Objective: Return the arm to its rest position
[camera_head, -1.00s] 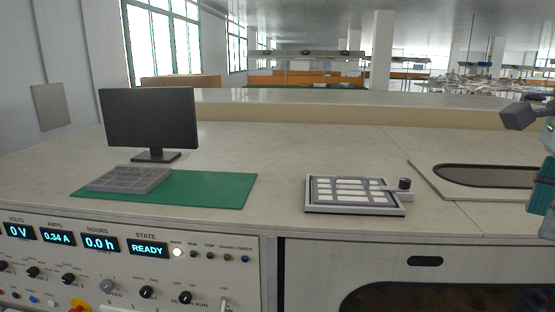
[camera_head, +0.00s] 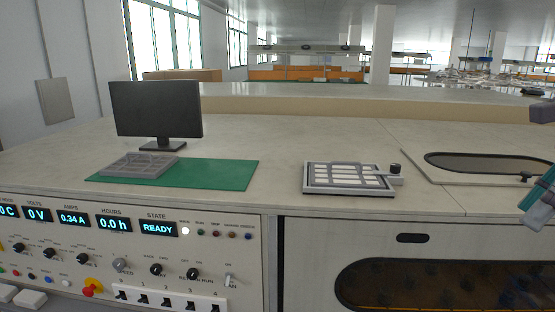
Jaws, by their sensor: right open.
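My right gripper (camera_head: 532,189) shows at the right edge of the head view, partly cut off by the frame. Its fingers are apart and I see nothing between them. It is in front of the worktop's right end, near the dark oval opening (camera_head: 480,163). A dark part of my right arm shows above it at the edge. My left gripper is not in view.
A tray with pale cells (camera_head: 348,178) and a dark knob lies mid-worktop (camera_head: 290,150). A grey divided tray (camera_head: 140,165) lies on a green mat (camera_head: 220,175) before a monitor (camera_head: 157,108). A control panel (camera_head: 130,240) reads READY.

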